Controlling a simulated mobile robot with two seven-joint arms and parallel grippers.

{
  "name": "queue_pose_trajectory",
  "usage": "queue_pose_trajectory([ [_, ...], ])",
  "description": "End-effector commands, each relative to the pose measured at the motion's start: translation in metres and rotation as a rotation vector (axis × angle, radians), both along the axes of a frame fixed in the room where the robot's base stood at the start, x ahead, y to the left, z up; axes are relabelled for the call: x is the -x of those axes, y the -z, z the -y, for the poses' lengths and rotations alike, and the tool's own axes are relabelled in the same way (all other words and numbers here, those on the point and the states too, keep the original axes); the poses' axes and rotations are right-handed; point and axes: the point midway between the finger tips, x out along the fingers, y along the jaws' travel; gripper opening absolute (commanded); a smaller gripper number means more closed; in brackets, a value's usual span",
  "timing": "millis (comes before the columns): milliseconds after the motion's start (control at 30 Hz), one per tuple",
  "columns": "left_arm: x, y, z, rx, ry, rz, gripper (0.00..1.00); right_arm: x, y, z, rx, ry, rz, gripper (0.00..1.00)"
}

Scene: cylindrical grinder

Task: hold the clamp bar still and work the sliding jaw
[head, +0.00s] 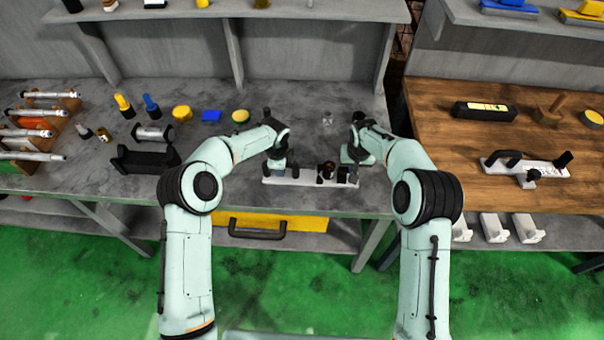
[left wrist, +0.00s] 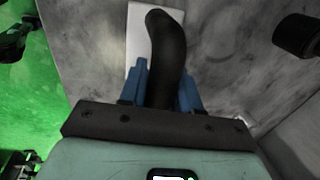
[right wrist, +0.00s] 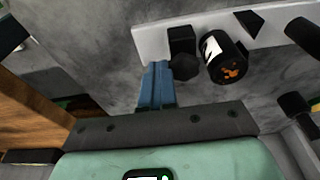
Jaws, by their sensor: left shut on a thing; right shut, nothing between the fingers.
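The clamp bar (head: 310,183) is a white flat bar lying on the grey bench near its front edge. My left gripper (head: 278,166) is shut on a black curved handle (left wrist: 166,50) at the bar's left end. The white bar (left wrist: 139,18) shows beyond that handle in the left wrist view. My right gripper (right wrist: 157,70) is shut and empty, its blue fingers together beside a black block with a knob (right wrist: 183,52), seemingly the sliding jaw. I cannot tell if they touch. A black round part with white and orange marks (right wrist: 226,60) stands next to that block.
Bottles, a yellow round tin (head: 182,113) and a blue block (head: 211,116) stand at the back left. A black cradle (head: 145,158) lies left of my left arm. A wooden bench (head: 440,130) at the right holds another white fixture (head: 525,165).

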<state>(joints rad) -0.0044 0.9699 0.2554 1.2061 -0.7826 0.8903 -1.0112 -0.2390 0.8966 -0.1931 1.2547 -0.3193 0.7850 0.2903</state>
Motion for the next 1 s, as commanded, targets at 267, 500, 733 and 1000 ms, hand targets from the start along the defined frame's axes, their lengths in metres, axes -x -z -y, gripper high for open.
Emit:
queue_pose_trajectory([
  [267, 0.0, -0.001, 0.002, 0.003, 0.003, 0.003, 0.0, 0.001, 0.0, -0.011, -0.006, -0.005, -0.001, 0.0],
  [500, 0.0, -0.001, 0.003, 0.004, 0.003, 0.003, 0.0, 0.001, 0.0, -0.016, -0.007, -0.006, -0.002, 0.0],
  [733, 0.0, -0.001, 0.003, 0.004, 0.004, 0.002, 0.0, 0.001, 0.0, -0.021, -0.008, -0.006, -0.002, 0.0],
  [1000, 0.0, -0.001, 0.004, 0.005, 0.004, 0.002, 0.0, 0.001, 0.0, -0.027, -0.008, -0.006, -0.001, 0.0],
])
